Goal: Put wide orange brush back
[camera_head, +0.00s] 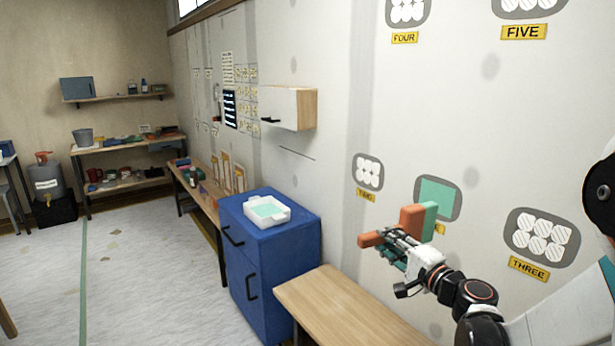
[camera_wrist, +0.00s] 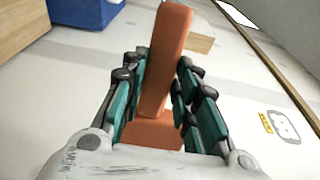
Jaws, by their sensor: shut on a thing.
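The wide orange brush (camera_head: 411,220) is in my gripper (camera_head: 398,247), in front of the wall at the right of the head view. Its orange handle points left and its wide orange head stands up, with a green strip (camera_head: 429,221) along the far edge. In the wrist view the orange brush (camera_wrist: 166,60) runs up between the teal fingers of my gripper (camera_wrist: 160,90), which are shut on it. The brush is held in the air above the wooden bench. Part of the brush is hidden by the fingers.
A blue cabinet (camera_head: 262,272) with a white tray (camera_head: 267,199) stands left of a low wooden bench (camera_head: 345,308). Wall patches are labelled TWO, THREE, FOUR and FIVE; a teal square (camera_head: 437,194) is behind the brush. Shelves (camera_head: 125,147) stand at the back.

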